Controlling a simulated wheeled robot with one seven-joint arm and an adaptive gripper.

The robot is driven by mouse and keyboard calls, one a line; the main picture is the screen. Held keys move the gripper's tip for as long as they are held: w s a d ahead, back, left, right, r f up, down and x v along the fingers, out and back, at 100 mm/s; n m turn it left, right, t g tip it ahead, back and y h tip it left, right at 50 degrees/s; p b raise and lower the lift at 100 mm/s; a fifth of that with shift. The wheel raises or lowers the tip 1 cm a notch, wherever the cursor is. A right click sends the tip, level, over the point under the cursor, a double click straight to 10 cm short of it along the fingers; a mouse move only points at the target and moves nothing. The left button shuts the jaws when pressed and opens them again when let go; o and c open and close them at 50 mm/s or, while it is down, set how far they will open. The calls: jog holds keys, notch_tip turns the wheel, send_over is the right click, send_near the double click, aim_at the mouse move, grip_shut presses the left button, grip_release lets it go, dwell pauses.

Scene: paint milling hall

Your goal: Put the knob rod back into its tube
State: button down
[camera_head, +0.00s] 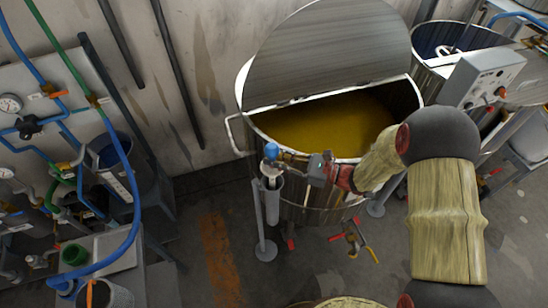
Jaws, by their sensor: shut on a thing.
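The knob rod shows as a blue ball knob (271,151) with a short length of rod below it. My gripper (281,156) comes from the right and is shut on it just at or below the knob. The grey upright tube (271,205) is directly below the knob, beside the left front wall of the vat. Its mouth is partly covered by the rod and fittings, so I cannot tell whether the rod's lower end is inside or above it.
An open steel vat (300,205) of yellow paint stands behind my gripper, its half lid (330,55) raised. A slim post (260,225) on a round foot stands beside the tube. Valves (352,238) hang low in front. Hoses and pipework (60,130) fill the left; floor between is clear.

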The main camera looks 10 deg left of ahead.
aim_at(274, 169)
jog(key=shift+f+b, duration=1.65)
jog(key=shift+f, duration=1.05)
jog(key=c, duration=1.7)
grip_release()
jog(key=shift+o, duration=0.2)
jog(key=shift+d, duration=0.1)
